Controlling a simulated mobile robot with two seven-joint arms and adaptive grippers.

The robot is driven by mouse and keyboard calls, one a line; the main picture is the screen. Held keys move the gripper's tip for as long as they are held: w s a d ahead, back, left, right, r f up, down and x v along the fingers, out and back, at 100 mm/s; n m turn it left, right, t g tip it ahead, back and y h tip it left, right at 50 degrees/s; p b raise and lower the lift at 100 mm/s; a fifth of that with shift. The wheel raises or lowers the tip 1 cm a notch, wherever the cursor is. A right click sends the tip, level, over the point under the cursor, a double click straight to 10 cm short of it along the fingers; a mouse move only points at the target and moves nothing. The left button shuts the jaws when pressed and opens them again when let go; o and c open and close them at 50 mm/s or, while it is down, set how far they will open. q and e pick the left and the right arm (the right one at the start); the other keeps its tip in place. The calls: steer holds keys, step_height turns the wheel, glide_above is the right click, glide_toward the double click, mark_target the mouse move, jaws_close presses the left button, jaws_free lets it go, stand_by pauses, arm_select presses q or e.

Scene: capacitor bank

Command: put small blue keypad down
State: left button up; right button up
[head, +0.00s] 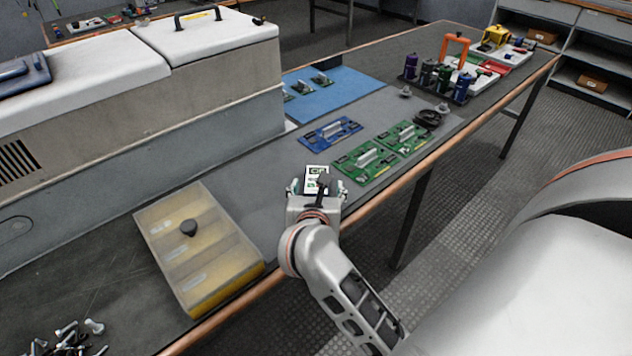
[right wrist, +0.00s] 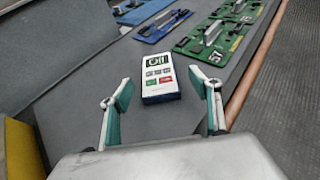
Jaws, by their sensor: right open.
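The small keypad (head: 318,174) lies on the grey mat just ahead of my right gripper (head: 317,187). In the right wrist view the keypad (right wrist: 159,78) shows a white face with a dark display, several small buttons, including green and red ones, and a dark blue edge. My right gripper (right wrist: 163,90) is open, with teal-padded fingers to either side of the keypad's near end and a visible gap on both sides. In the head view, the gripper partly hides the keypad's near part. My left gripper is not in view.
Green circuit boards (head: 365,163) and a blue board (head: 332,131) lie beyond the keypad. A yellow compartment box (head: 240,262) with a dark knob stands to the left. A large grey cabinet (head: 200,110) borders the bench's back. The copper-coloured front edge (head: 400,172) runs close to the right.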

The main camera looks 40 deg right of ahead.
steer(key=x, duration=0.2)
steer(key=shift+w+d+f, duration=0.1)
steer(key=shift+w+f, duration=0.1)
steer(key=shift+w, duration=0.15)
steer(key=shift+w+d+f, duration=0.15)
steer(key=shift+w+d, duration=0.15)
steer(key=shift+w, duration=0.05)
steer(key=c, duration=1.2)
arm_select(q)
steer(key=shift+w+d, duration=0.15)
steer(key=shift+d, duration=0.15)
arm_select(e)
steer(key=shift+c, duration=0.2)
step_height(320, 180, up, 8)
steer(key=shift+w+f+p, duration=0.1)
steer(key=shift+p, duration=0.85)
arm_select(q)
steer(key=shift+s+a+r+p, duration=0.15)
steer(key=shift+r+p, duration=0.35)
steer(key=shift+p, duration=0.4)
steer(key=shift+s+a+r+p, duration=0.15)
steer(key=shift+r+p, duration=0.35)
steer(key=shift+p, duration=0.35)
arm_select(e)
step_height(320, 180, up, 12)
steer(key=shift+r, duration=0.25)
